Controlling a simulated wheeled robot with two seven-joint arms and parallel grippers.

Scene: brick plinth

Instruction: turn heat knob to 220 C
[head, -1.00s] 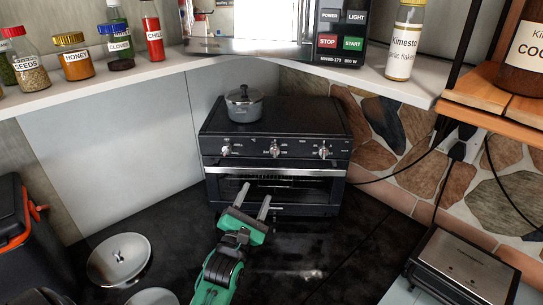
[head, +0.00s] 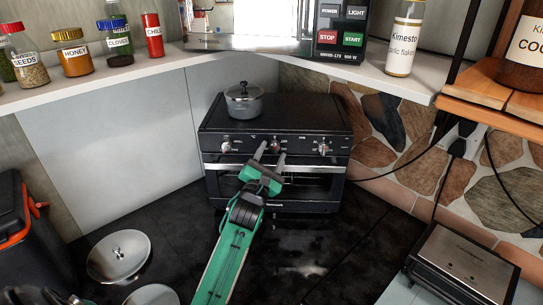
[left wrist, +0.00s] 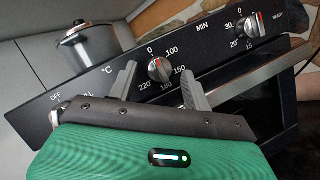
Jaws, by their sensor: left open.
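The toaster oven (head: 275,125) stands in the corner with a row of knobs on its front panel. The heat knob (left wrist: 160,69) is the middle one, ringed by marks from 0 to 220 under a °C label; its red mark appears near the 0 side. In the head view the knob (head: 275,146) is partly behind my fingertips. My left gripper (head: 270,155) is open and empty in front of the panel. In the left wrist view its fingers (left wrist: 158,74) stand on either side of the knob, with gaps showing.
A grey pot (head: 244,104) sits on top of the oven. The timer knob (left wrist: 251,25) is right of the heat knob. The oven door handle (head: 315,169) runs below the knobs. A microwave shelf (head: 150,67) hangs above. A metal lid (head: 118,256) lies at left.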

